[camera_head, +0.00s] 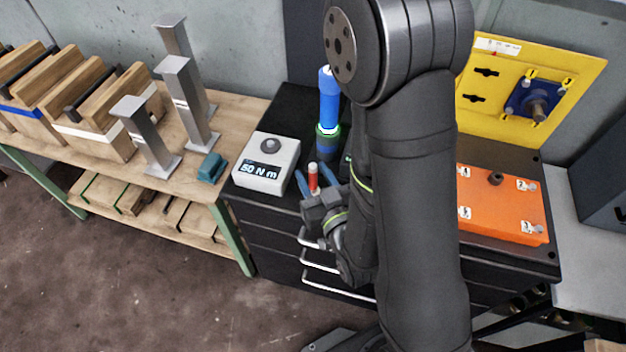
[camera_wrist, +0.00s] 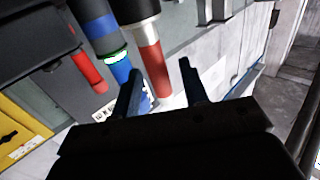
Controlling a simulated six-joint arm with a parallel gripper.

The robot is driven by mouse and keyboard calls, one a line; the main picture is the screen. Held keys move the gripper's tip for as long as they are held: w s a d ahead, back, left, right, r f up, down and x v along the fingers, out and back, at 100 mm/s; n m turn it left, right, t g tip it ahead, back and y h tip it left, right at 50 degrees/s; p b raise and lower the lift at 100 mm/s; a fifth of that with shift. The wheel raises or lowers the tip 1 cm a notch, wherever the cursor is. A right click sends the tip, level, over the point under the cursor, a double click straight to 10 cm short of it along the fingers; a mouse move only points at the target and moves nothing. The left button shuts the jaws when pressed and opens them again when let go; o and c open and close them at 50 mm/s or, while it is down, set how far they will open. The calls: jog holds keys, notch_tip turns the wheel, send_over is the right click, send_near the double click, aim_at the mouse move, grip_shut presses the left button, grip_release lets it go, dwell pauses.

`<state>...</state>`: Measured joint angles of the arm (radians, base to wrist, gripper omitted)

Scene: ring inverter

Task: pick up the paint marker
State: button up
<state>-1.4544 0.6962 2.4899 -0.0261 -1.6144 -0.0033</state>
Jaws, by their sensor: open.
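The paint marker, a red cylinder (camera_head: 313,177), stands upright on the black cabinet top just right of the display box. In the wrist view, a red cylinder with a silver band and dark end (camera_wrist: 152,68) reaches toward the gap between the fingertips; it appears to be the marker. My gripper (camera_head: 316,180) is open, its two blue fingers on either side of the marker as seen from the head camera. The fingers (camera_wrist: 163,78) also show in the wrist view. Contact between fingers and marker cannot be made out. My arm hides part of the cabinet.
A blue tool with a green ring (camera_head: 329,105) stands close behind the marker. A white box reading 50 N m (camera_head: 255,178) is left of it. An orange plate (camera_head: 500,203) and yellow panel (camera_head: 540,65) lie right of my arm. A wooden bench (camera_head: 232,115) adjoins the cabinet.

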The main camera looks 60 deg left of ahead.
jog(key=shift+a, duration=0.4)
jog(key=c, duration=0.8)
jog(key=shift+r, duration=0.15)
